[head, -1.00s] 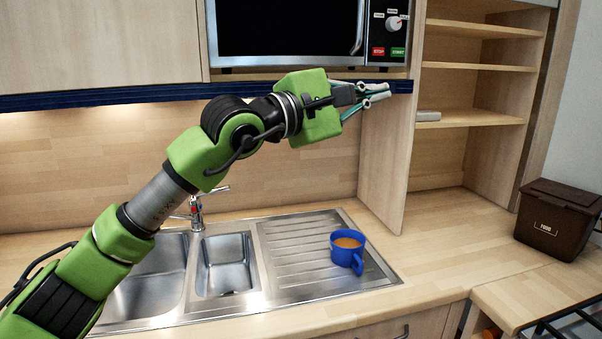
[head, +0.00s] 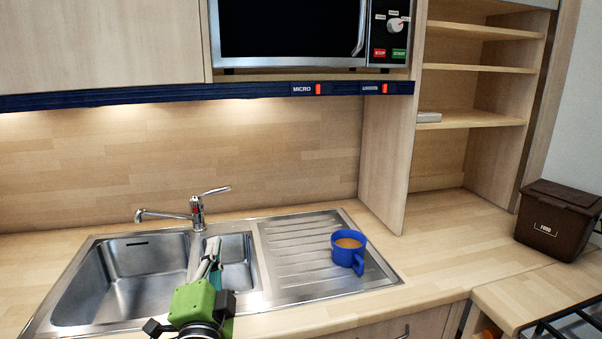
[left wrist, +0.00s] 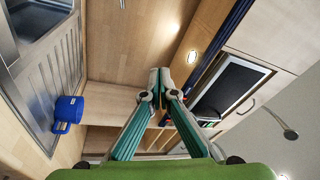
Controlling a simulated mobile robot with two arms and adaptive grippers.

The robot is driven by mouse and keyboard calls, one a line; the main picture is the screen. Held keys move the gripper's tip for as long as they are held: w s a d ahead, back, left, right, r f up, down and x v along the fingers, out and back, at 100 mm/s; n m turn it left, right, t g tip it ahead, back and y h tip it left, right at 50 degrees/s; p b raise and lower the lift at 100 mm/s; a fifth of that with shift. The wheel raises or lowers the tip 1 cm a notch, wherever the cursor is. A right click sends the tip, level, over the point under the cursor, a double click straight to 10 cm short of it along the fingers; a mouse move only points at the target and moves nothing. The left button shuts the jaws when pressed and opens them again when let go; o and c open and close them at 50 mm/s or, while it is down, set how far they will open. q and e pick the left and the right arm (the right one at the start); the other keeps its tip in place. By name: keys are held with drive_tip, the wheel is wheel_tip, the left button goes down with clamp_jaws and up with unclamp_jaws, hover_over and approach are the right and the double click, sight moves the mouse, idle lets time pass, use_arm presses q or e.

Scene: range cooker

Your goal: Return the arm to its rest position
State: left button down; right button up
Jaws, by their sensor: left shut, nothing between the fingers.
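My left gripper (head: 210,262) shows at the bottom of the head view, in front of the sink. Its fingers are shut and empty, pointing away from me over the divider between the basins. In the left wrist view the closed fingertips (left wrist: 160,78) meet with nothing between them. My right gripper is not in view.
A blue mug (head: 346,262) with a brown drink stands on the metal draining board (head: 300,240). The sink (head: 130,285) and tap (head: 197,208) are behind the left gripper. A microwave (head: 290,30) hangs above, and a brown food bin (head: 556,222) stands at the right.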

use_arm(q)
drive_tip(key=s+a+f+n+g, duration=0.35)
drive_tip(key=s+f, duration=0.25)
drive_tip(key=f, duration=0.6)
drive_tip(key=s+a+f+n+g, duration=0.25)
drive_tip(key=s+f+g, duration=0.3)
drive_tip(key=f, duration=0.55)
drive_tip(key=s+d+f+n+g+h, duration=0.15)
drive_tip(key=s+f+g, duration=0.25)
drive_tip(key=s+f, duration=0.55)
drive_tip(key=s+d+f+n+g+h, duration=0.1)
drive_tip(key=s+f+n+g, duration=0.25)
drive_tip(key=s, duration=1.05)
wheel_tip(320, 180, down, 24)
drive_tip(key=s+m+g, duration=0.1)
drive_tip(key=s+a+f+g, duration=0.1)
drive_tip(key=s+a+f, duration=0.2)
drive_tip(key=s+f, duration=1.4)
drive_tip(key=shift+s+f+g, duration=0.35)
drive_tip(key=shift+f, duration=0.15)
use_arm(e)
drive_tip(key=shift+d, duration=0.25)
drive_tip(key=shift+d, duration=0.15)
